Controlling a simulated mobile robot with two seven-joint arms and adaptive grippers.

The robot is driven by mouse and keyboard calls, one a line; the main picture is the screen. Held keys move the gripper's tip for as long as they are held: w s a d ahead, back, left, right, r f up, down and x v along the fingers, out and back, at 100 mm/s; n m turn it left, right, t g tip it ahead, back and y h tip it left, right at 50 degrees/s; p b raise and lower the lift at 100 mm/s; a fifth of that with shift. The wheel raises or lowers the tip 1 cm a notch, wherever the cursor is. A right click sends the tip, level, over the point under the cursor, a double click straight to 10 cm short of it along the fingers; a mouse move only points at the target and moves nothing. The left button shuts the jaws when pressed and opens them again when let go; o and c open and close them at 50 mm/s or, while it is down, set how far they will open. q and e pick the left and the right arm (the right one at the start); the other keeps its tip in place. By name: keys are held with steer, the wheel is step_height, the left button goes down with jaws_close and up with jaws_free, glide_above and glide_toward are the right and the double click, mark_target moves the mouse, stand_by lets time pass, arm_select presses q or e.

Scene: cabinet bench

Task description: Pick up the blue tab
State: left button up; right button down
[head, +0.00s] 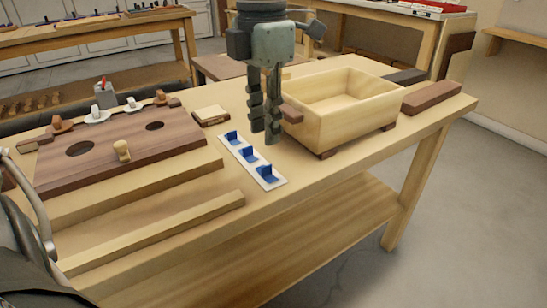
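Three blue tabs stand in a row on a white strip (240,157) on the bench: a far one (231,137), a middle one (248,154) and a near one (267,174). My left gripper (264,136) points straight down, its fingers apart with nothing visible between them. In the picture its fingertips are just right of and above the far and middle tabs. It touches no tab that I can see; its height over the bench is hard to judge. My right gripper is not in view.
A wooden box (345,108) with a dark handle (291,113) stands close right of my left gripper. A dark board (120,150) with holes and a peg (122,151) lies left. A reddish block (432,97) lies at right. Bare bench lies in front of the box.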

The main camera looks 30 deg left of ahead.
mark_target(264, 167)
arm_select(q)
step_height(264, 167, down, 8)
steer(key=shift+s+a+r, duration=0.1)
steer(key=shift+s+r, duration=0.05)
steer(key=shift+r, duration=0.05)
steer(key=shift+c, duration=0.4)
jaws_close()
